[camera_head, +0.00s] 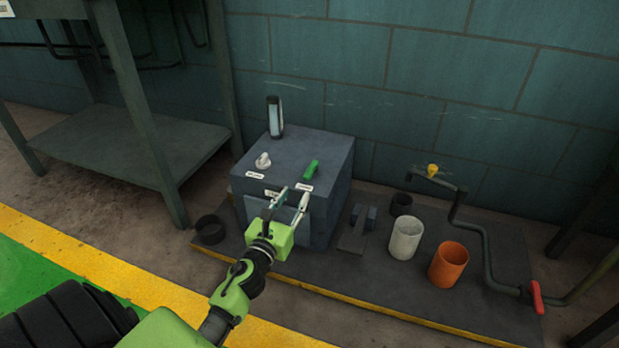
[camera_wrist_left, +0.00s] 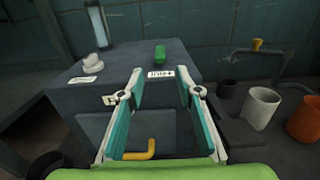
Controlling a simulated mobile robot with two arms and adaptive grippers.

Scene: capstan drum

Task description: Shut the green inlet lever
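The green inlet lever (camera_head: 311,170) stands on the top face of a dark grey box (camera_head: 335,160), near its right side. It also shows in the left wrist view (camera_wrist_left: 160,55), just beyond a white label (camera_wrist_left: 160,73) on the box's front edge. My left gripper (camera_head: 293,194) is in front of the box, on the near side of the lever and apart from it. Its two fingers are spread with nothing held between them. In the left wrist view the open fingers (camera_wrist_left: 161,82) frame the label, with the lever beyond them. My right gripper is not in view.
A white knob (camera_head: 263,161) and a glass-fronted gauge (camera_head: 275,117) stand on the box top. A yellow bent handle (camera_wrist_left: 138,150) shows low on the front. White (camera_head: 405,238) and orange (camera_head: 448,264) cups and a pipe with a red handle (camera_head: 536,297) are to the right.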

